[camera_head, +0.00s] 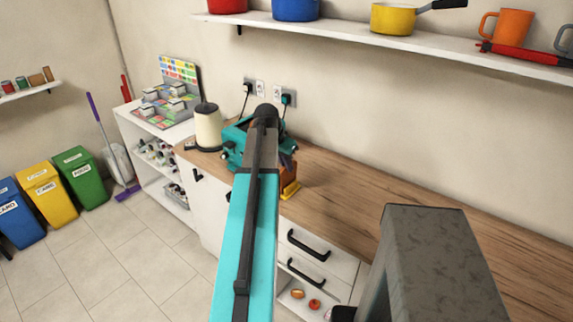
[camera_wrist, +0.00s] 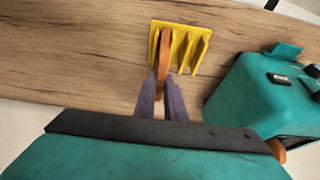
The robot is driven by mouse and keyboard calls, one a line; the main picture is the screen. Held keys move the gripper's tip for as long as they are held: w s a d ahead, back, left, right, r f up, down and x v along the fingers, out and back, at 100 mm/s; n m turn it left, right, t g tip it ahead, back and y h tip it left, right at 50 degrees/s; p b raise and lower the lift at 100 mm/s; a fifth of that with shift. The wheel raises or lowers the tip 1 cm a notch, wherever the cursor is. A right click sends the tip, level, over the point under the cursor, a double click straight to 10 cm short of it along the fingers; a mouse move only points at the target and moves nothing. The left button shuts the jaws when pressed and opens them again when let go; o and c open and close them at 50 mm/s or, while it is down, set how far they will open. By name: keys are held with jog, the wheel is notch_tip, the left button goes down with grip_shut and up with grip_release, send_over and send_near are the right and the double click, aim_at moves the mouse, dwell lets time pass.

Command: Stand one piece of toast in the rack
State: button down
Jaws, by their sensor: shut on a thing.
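The yellow rack (camera_wrist: 203,46) lies on the wooden worktop, with its upright dividers showing in the wrist view. A brown piece of toast (camera_wrist: 164,50) is seen edge-on at the rack's left slot. I cannot tell whether it rests on the rack's base. My gripper (camera_wrist: 162,88), with purple fingers, is shut on the near end of the toast.
A teal toaster (camera_wrist: 250,95) stands close to the right of the rack in the wrist view, with an orange-brown piece (camera_wrist: 277,150) at its near side. The worktop to the right (camera_head: 350,200) is clear.

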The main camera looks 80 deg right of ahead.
dwell(0.4)
jog(key=c, duration=1.7)
grip_release()
jog(key=shift+c, duration=0.2)
jog(key=shift+r+p, duration=2.15)
jog(key=shift+r, duration=1.35)
